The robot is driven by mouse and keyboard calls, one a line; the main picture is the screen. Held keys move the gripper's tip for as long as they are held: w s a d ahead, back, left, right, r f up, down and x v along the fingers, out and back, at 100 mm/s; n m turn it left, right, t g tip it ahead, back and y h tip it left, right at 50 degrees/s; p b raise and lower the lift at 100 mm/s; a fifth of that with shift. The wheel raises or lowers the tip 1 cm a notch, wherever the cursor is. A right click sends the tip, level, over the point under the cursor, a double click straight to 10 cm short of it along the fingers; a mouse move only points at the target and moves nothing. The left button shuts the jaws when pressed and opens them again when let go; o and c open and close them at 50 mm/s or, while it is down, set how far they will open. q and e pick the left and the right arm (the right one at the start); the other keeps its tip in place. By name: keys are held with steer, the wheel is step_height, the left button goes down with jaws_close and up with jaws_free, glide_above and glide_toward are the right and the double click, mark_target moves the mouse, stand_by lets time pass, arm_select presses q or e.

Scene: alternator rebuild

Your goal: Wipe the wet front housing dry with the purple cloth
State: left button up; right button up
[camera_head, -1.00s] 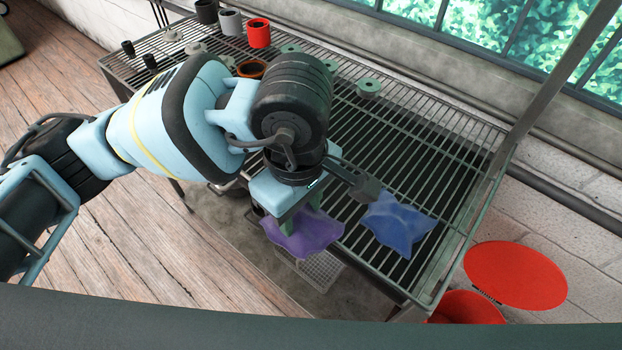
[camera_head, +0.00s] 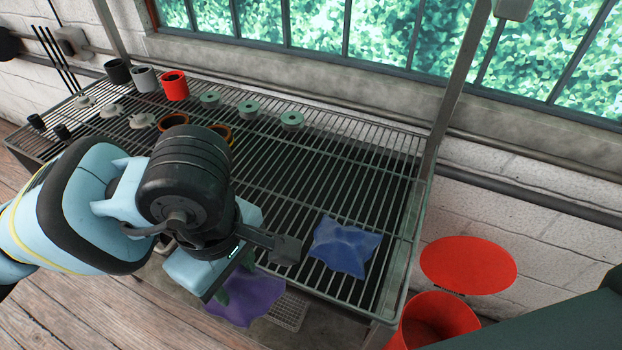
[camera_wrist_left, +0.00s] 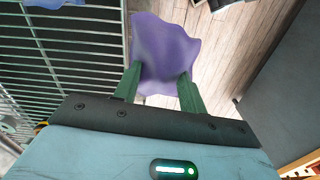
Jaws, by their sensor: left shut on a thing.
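My left gripper (camera_head: 236,284) is shut on the purple cloth (camera_head: 254,300), which hangs just off the front edge of the wire rack (camera_head: 400,240). In the left wrist view the purple cloth (camera_wrist_left: 165,48) sits between the two green fingers of the left gripper (camera_wrist_left: 158,88), with wooden floor below. I cannot tell which part is the wet front housing. Several pale grey parts (camera_head: 142,120) and green discs (camera_head: 249,108) lie toward the back of the rack, well away from the cloth. My right gripper is not in view.
A blue cloth (camera_head: 345,247) lies on the rack's front right. Black, grey and red cups (camera_head: 174,85) stand at the back left, with orange rings (camera_head: 173,121) nearer. A red bin (camera_head: 435,318) with a round lid (camera_head: 468,265) is right of the rack. The rack's middle right is clear.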

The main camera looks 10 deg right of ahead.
arm_select(q)
steer(key=w+a+f+m, duration=0.2)
steer(key=a+m, duration=0.2)
steer(key=a, duration=0.4)
steer(key=w+a+f+m, duration=0.1)
steer(key=a+f+m, duration=0.2)
steer(key=a+m, duration=0.2)
steer(key=shift+w+a+m, duration=0.3)
steer(key=shift+w+a, duration=0.1)
steer(key=shift+a, duration=1.35)
